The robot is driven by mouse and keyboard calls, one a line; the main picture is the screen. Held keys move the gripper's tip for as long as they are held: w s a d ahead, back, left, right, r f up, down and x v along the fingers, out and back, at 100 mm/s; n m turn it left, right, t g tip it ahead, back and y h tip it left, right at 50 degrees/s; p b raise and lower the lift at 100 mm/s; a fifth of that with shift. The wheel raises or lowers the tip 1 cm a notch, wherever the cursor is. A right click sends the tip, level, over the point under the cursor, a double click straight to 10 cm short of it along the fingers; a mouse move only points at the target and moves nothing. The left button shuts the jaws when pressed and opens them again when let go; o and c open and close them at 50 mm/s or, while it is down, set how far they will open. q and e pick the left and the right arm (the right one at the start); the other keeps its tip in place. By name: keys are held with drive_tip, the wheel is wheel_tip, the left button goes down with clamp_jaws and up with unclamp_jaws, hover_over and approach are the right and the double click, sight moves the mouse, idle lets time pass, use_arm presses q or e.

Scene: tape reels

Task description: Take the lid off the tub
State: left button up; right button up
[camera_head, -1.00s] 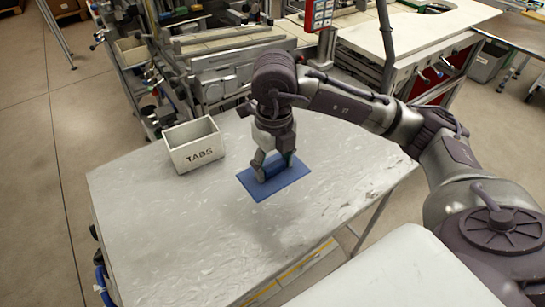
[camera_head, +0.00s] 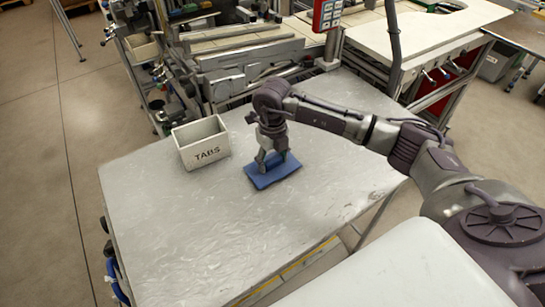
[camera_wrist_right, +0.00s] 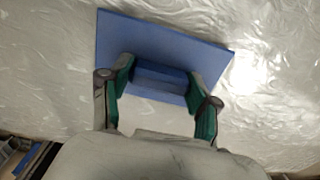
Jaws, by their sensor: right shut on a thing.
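The tub (camera_head: 205,156) is a white, open-topped box marked TABS, upright on the table left of my right gripper. The lid (camera_head: 271,177) is a flat blue plate, off the tub and to its right. It lies level at or just above the tabletop; I cannot tell whether it touches. My right gripper (camera_head: 273,161) points down over the lid. In the right wrist view, the green-padded fingers of the right gripper (camera_wrist_right: 160,85) are shut on the raised blue block of the lid (camera_wrist_right: 155,38). My left gripper is not in view.
The grey metal table (camera_head: 190,225) is clear in front of the tub and lid. Machinery (camera_head: 235,75) stands along the table's back edge. A red control box (camera_head: 326,14) hangs behind. A white surface (camera_head: 390,275) lies at the front right.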

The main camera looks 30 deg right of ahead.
sight(272, 159)
drive_tip(key=shift+f, duration=0.15)
drive_tip(key=o, duration=1.3)
drive_tip(key=shift+r, duration=0.65)
wheel_tip(272, 159, up, 11)
drive_tip(key=shift+r+b, duration=0.1)
drive_tip(key=shift+b, duration=0.65)
